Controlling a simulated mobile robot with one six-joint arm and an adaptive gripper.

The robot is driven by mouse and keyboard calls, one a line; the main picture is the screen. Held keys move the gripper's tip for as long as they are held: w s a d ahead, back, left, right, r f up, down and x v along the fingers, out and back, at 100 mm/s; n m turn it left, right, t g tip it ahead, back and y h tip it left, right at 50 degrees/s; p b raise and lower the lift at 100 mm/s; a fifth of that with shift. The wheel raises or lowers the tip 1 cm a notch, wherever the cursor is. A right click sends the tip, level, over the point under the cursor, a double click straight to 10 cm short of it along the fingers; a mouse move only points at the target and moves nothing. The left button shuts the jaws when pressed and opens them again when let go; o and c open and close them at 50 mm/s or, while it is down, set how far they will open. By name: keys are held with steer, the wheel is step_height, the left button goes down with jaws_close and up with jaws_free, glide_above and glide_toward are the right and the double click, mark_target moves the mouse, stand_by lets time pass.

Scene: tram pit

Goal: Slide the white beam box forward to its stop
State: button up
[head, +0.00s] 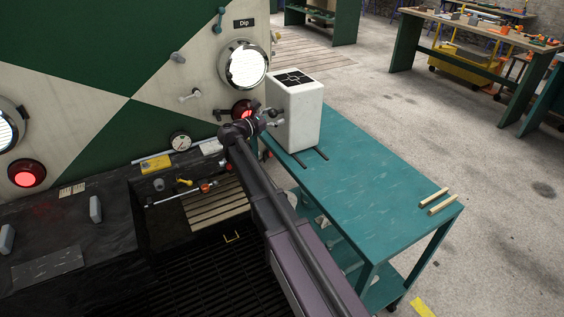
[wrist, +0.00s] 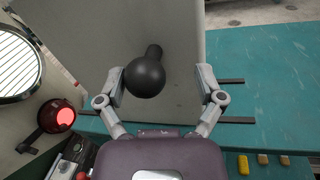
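The white beam box (head: 306,118), a tall box with a dark patterned top, stands upright near the far-left end of the teal table (head: 388,190). In the wrist view its pale side (wrist: 100,40) carries a black ball knob (wrist: 145,76) on a short stem. My gripper (head: 272,117) is at the box's left side. In the wrist view my gripper (wrist: 161,82) is open, with one finger on each side of the knob. The knob sits nearer the left finger, and neither finger visibly grips it. I cannot tell whether the left finger touches it.
Two dark rails (head: 321,153) show on the tabletop beside the box. Two wooden strips (head: 433,197) lie near the table's right end. The tram front, with a round lamp (head: 243,65) and a red light (head: 243,110), stands close on the left. The tabletop's middle is clear.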

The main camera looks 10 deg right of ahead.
steer(key=s+d, duration=0.2)
steer(key=s, duration=0.4)
steer(key=v, duration=1.4)
steer(key=s+d+f+m+g+y+p, duration=0.2)
steer(key=s+d+f+m+g+y, duration=0.2)
steer(key=d, duration=0.5)
steer(key=shift+s+d+f+m+g+p, duration=0.35)
steer(key=shift+s+f+m, duration=0.6)
steer(key=shift+m, duration=0.55)
steer(key=shift+a+r, duration=0.1)
steer(key=w+a+r+n+t+h+b, duration=0.3)
steer(key=w+a+r+n+t+h, duration=0.1)
steer(key=a, duration=0.6)
steer(key=w+r+n, duration=0.1)
steer(key=w+n, duration=0.1)
steer(key=n, duration=0.1)
steer(key=shift+w+r+t, duration=0.35)
steer(key=shift+w, duration=0.05)
steer(key=shift+d, duration=0.1)
